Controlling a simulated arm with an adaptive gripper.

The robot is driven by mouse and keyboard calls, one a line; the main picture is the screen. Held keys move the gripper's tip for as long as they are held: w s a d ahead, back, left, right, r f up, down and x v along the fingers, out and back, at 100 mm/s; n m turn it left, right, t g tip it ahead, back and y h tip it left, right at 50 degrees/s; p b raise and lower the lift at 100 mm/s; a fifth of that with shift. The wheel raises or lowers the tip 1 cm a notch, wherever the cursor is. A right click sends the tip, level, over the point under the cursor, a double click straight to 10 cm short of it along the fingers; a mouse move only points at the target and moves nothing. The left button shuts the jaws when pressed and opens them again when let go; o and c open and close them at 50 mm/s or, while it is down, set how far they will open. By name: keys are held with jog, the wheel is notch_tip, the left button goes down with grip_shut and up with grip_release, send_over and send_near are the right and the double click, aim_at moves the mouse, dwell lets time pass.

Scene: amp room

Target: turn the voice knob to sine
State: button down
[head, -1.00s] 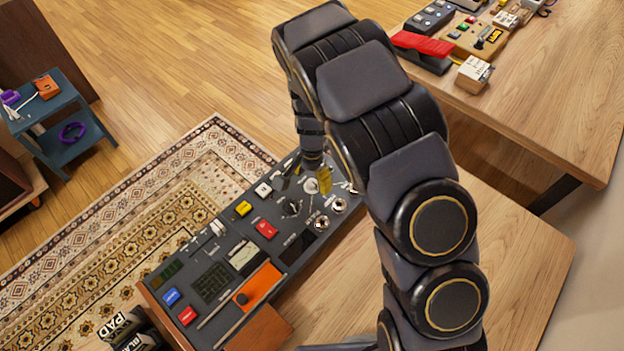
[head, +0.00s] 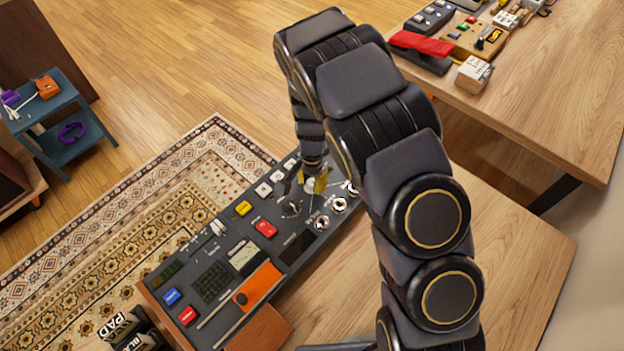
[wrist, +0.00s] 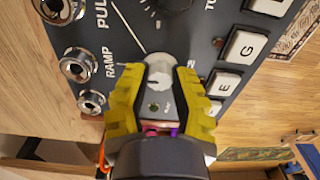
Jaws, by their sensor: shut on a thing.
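My gripper (wrist: 158,73) has yellow fingers and is shut on a pale silver knob (wrist: 160,64) on the dark panel, one finger on each side. The label RAMP shows beside the left finger, with part of a word starting PUL above it. Other lettering around the knob is hidden by the fingers, so I cannot read its setting or its name. In the head view my gripper (head: 314,184) is at the far right part of the dark console (head: 205,262), and the knob is mostly hidden.
A black knob (wrist: 172,4) with dial marks is close by. Metal jacks (wrist: 76,66) line the left, and white lettered keys (wrist: 243,46) the right. In the head view, red (head: 265,228) and yellow (head: 243,208) buttons sit nearby on the console. A wooden table (head: 560,90) stands at right.

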jog(key=n, duration=0.4)
jog(key=shift+f, duration=0.1)
jog(key=shift+n, duration=2.2)
jog(key=c, duration=0.8)
grip_release()
